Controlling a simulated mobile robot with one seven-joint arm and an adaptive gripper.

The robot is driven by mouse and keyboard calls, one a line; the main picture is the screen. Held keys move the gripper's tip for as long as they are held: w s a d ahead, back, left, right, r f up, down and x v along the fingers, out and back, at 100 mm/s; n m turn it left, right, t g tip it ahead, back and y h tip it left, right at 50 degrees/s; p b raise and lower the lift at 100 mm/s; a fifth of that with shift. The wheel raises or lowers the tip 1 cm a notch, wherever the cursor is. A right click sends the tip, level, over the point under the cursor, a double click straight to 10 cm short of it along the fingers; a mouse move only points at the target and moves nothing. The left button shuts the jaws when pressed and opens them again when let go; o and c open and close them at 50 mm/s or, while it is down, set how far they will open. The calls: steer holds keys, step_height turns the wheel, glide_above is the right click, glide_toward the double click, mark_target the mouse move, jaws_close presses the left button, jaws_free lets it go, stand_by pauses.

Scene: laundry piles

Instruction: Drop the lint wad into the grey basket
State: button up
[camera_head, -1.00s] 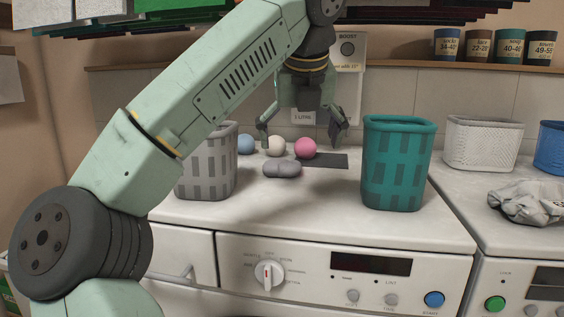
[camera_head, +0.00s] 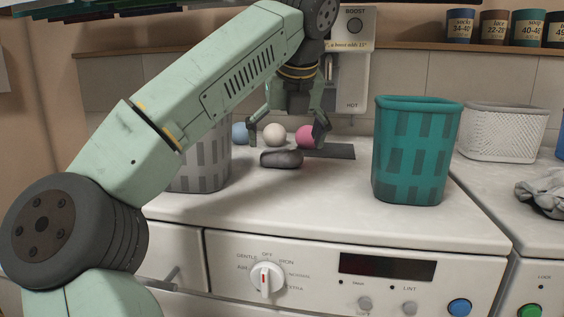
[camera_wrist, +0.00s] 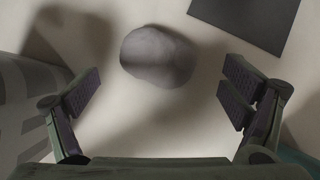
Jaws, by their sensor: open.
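The lint wad (camera_head: 281,158) is a grey rounded lump lying on the white machine top. It also shows in the wrist view (camera_wrist: 157,56), ahead of and between the lines of the two fingers. My gripper (camera_head: 291,135) is open and empty, above the lint wad, its fingers pointing down and spread wide. The grey basket (camera_head: 203,165) stands left of the lint wad, partly hidden behind my arm. Its slatted wall shows at the left edge of the wrist view (camera_wrist: 22,105), close to the left finger.
A teal basket (camera_head: 415,150) stands to the right. Blue (camera_head: 240,133), cream (camera_head: 275,134) and pink (camera_head: 306,135) balls lie behind the lint wad, near a dark flat mat (camera_head: 335,151). A white basket (camera_head: 503,132) is farther right. The machine top's front is clear.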

mark_target(282, 150)
steer(key=shift+p+x, duration=0.3)
steer(key=shift+x, duration=1.7)
steer(key=shift+a+r, duration=0.1)
steer(key=shift+c, duration=0.5)
steer(key=c, duration=0.8)
steer(key=shift+r, duration=0.15)
